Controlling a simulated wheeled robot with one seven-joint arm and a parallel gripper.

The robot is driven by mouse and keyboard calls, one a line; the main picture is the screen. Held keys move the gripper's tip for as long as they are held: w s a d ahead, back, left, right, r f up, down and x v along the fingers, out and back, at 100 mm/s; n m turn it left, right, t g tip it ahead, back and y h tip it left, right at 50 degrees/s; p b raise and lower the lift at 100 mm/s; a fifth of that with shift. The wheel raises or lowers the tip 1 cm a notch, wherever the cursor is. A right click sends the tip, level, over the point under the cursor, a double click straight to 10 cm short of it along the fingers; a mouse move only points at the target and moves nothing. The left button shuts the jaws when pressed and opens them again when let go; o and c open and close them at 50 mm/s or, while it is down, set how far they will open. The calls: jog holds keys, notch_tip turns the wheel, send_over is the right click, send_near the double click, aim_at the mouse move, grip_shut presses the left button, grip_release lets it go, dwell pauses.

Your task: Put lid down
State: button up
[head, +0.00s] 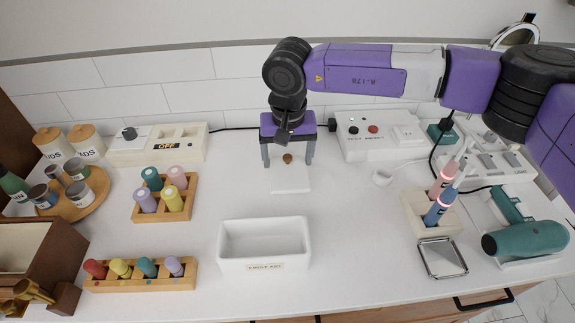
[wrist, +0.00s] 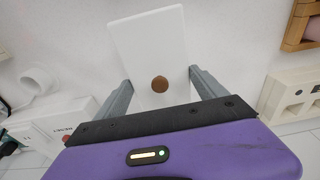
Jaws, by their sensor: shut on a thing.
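The lid (head: 290,179) is a flat white rectangle with a round brown knob (head: 287,159). It is behind the open white first-aid box (head: 264,222) in the head view. My gripper (head: 288,166) points down over it with one grey finger at each side, shut on the lid's edges. In the wrist view the lid (wrist: 150,35) lies between the two fingers of my gripper (wrist: 161,78), with the knob near the fingertips. The lid looks level and at or just above the counter; I cannot tell if it touches.
White counter (head: 345,225) is bare around the lid and right of the box. A test-reset unit (head: 375,152) stands behind at right, a toothbrush holder (head: 420,215) further right. Wooden bottle racks (head: 140,285) are at left. A grey-framed mirror tray (head: 443,258) lies front right.

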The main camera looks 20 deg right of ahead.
aim_at(288, 161)
jog(key=shift+f, duration=1.7)
jog(key=shift+f, duration=0.15)
jog(key=o, duration=1.3)
jog(key=r, duration=0.4)
jog(key=s+r, duration=0.1)
jog(key=r, duration=0.7)
jog(key=shift+s+a+r+b, duration=0.15)
jog(key=shift+s+a+b, duration=0.05)
jog(key=shift+b, duration=0.2)
